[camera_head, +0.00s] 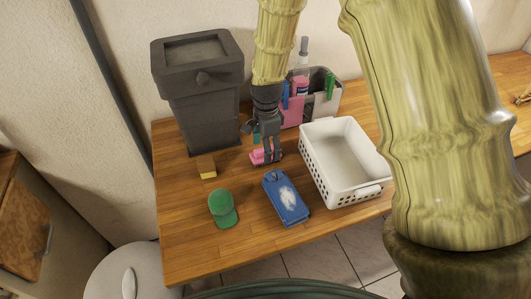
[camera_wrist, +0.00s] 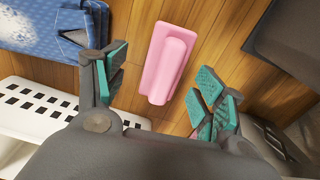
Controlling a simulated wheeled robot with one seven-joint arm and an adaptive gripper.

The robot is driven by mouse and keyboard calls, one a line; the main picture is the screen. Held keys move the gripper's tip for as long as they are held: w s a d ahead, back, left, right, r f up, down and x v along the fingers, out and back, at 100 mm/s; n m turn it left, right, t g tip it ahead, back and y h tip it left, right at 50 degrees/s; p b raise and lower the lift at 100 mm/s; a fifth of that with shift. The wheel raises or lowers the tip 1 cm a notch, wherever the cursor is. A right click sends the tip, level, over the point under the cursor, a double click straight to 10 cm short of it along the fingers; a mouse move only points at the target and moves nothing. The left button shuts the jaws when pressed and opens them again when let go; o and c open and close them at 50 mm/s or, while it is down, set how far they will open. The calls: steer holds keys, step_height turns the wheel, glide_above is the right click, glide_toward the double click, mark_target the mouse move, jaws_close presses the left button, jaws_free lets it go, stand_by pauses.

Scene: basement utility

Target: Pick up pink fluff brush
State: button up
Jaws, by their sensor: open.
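The pink fluff brush (camera_wrist: 166,62) lies on the wooden table, between the spread fingers in the wrist view. In the head view the brush (camera_head: 262,156) shows partly, just under my gripper (camera_head: 266,150), which hides some of it. In the wrist view my gripper (camera_wrist: 158,98) is open, with green pads on both fingers and nothing held. The brush appears apart from both fingers there. Its height below the fingertips is hard to tell.
A caddy (camera_head: 325,102) stands behind. Bare wood shows at front left.

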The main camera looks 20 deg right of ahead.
steer(key=shift+s+f, duration=0.15)
steer(key=shift+f, duration=0.15)
steer(key=shift+w+f+p, duration=0.2)
steer(key=shift+w+f, duration=0.15)
steer(key=shift+f, duration=0.3)
steer(key=shift+w+f+p, duration=0.15)
steer(key=shift+w+f, duration=0.2)
steer(key=shift+f, duration=0.25)
steer(key=shift+s+r, duration=0.3)
steer(key=shift+s, duration=0.1)
steer(key=shift+w+f, duration=0.2)
steer(key=shift+w, duration=0.05)
steer(key=c, duration=1)
steer(key=shift+s+r, duration=0.1)
steer(key=shift+s, duration=0.05)
steer(key=shift+c, duration=0.8)
